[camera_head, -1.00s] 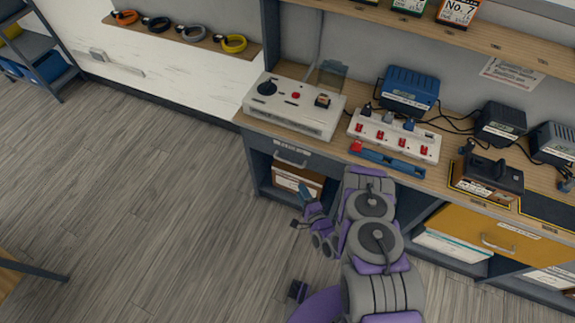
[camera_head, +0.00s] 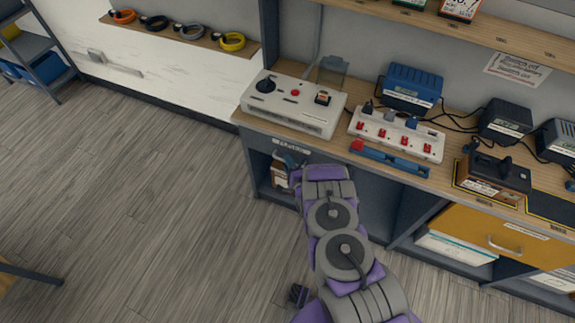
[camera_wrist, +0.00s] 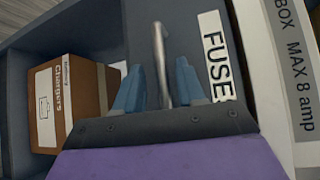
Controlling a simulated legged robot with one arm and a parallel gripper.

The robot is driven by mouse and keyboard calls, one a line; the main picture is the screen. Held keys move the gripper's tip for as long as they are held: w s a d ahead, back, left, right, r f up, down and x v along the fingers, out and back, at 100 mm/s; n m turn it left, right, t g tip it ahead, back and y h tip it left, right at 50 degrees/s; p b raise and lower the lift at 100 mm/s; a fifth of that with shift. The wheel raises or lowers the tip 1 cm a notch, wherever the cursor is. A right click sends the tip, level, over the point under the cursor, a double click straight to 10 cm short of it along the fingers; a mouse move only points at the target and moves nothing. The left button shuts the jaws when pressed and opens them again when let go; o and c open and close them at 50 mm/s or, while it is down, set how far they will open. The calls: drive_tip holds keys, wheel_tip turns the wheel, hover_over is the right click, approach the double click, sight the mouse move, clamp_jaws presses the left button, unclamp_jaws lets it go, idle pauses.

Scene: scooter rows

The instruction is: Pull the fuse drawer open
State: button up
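The fuse drawer (camera_head: 262,134) has a dark grey front under the left end of the wooden bench and appears shut. In the wrist view its front (camera_wrist: 192,25) carries a white label reading FUSE (camera_wrist: 216,55). Its metal bar handle (camera_wrist: 161,62) shows between the two blue-grey fingers of my gripper (camera_wrist: 160,80). The fingers stand apart, one on each side of the handle, with a visible gap at least on the left. In the head view my gripper (camera_head: 289,160) is at the drawer front and the arm hides most of the handle.
A white fuse box (camera_head: 300,118) stands on the bench above the drawer. A cardboard box labelled Chargers (camera_wrist: 85,95) sits in the open shelf below. A yellow drawer (camera_head: 480,230) is further right. The floor (camera_head: 130,190) at left is clear.

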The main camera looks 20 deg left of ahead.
drive_tip(key=shift+c, duration=0.2)
drive_tip(key=shift+a, duration=0.15)
drive_tip(key=c, duration=0.5)
clamp_jaws()
drive_tip(key=shift+f, duration=0.1)
